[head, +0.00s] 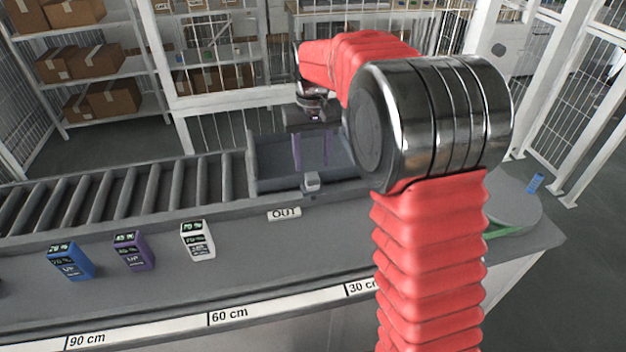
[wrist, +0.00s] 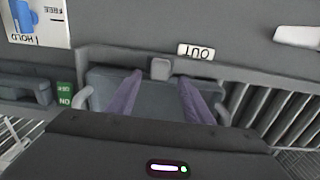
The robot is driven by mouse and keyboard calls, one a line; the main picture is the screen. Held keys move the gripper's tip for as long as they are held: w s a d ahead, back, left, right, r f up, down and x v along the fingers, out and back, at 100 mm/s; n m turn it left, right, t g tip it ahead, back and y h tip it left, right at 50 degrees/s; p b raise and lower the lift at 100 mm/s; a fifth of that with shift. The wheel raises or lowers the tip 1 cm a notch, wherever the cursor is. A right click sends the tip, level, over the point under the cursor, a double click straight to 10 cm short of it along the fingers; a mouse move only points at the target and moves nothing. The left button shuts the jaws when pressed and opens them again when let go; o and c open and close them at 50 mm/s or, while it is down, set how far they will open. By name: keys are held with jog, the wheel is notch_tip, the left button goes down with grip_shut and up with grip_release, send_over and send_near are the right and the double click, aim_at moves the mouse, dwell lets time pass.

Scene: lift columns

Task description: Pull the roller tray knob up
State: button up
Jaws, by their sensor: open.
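The roller tray (head: 262,172) is a dark grey box set at the end of the rollers. Its knob (head: 311,181) is a small light grey block on the tray's near edge, above the OUT label. It also shows in the wrist view (wrist: 160,68), just beyond and between the fingertips. My gripper (head: 312,164) has two purple fingers pointing down over the tray, spread apart and empty. In the wrist view my gripper (wrist: 160,79) has the fingers on either side of the knob's line. I cannot tell the exact height gap to the knob.
Rollers (head: 120,192) run to the left of the tray. Blue (head: 70,262), purple (head: 134,251) and white (head: 198,240) boxes stand on the grey counter. The OUT label (wrist: 196,51) lies by the knob. A green ON label (wrist: 65,94) and a FREE/HOLD plate (wrist: 38,25) are nearby.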

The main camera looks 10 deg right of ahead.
aim_at(312, 174)
jog(key=shift+r, duration=1.85)
jog(key=shift+w, duration=0.1)
jog(key=shift+w+f, duration=0.1)
jog(key=shift+w, duration=0.05)
jog(key=f, duration=0.1)
jog(key=s+f, duration=0.1)
jog(key=shift+s+f, duration=0.15)
jog(key=shift+f, duration=0.15)
jog(key=s+r+t, duration=0.2)
jog(key=s, duration=1.2)
jog(key=s+r+t, duration=0.3)
jog(key=s, duration=1.2)
jog(key=shift+s+d+r+t, duration=0.15)
jog(key=shift+s+t, duration=0.1)
jog(key=shift+t, duration=0.05)
